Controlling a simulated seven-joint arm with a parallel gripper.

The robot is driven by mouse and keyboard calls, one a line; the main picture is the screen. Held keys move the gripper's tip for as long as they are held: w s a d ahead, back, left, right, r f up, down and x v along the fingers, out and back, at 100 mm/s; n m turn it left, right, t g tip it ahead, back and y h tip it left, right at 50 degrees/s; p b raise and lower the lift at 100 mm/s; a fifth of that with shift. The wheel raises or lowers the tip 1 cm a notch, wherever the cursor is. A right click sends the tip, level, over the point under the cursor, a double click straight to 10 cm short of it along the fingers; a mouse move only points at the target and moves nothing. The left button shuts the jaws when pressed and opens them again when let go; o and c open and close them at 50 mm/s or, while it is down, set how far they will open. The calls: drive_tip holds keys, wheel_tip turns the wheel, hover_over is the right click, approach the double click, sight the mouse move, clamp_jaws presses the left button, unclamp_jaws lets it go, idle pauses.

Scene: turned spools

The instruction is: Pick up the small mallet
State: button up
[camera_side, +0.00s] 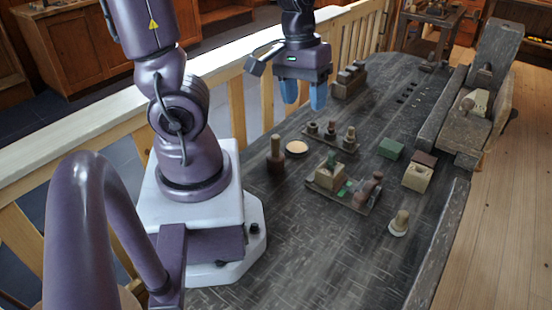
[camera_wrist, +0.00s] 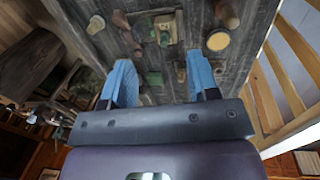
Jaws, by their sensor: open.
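A dark brown block with a lighter handle standing upright from it, which looks like the small mallet (camera_side: 276,160), stands on the dark bench near my base. It seems to show at the top right of the wrist view (camera_wrist: 228,14), partly cut off by the edge. My gripper (camera_side: 304,95) hangs above the far left part of the bench, well above the surface and away from the mallet. Its two blue fingers are spread, with nothing between them, and they also show in the wrist view (camera_wrist: 160,62).
A round pale dish (camera_side: 297,147) lies right beside the mallet. A small board with spools (camera_side: 345,147), another board with blocks (camera_side: 358,204), a green block (camera_side: 391,148), a lidded box (camera_side: 417,178) and a pale knobbed piece (camera_side: 399,223) stand nearby. The front bench is clear.

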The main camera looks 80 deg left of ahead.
drive_tip(key=s+a+f+n+g, duration=0.1)
drive_tip(key=s+a+f+n, duration=0.2)
drive_tip(key=a+f+n, duration=0.3)
drive_tip(key=n+y, duration=0.1)
drive_tip(key=n, duration=0.7)
hover_over(275, 136)
wheel_tip(275, 136, down, 6)
drive_tip(key=shift+s, duration=0.15)
drive_tip(key=shift+w+f, duration=0.2)
drive_tip(key=shift+f, duration=3.05)
drive_tip(key=shift+c, duration=0.2)
clamp_jaws()
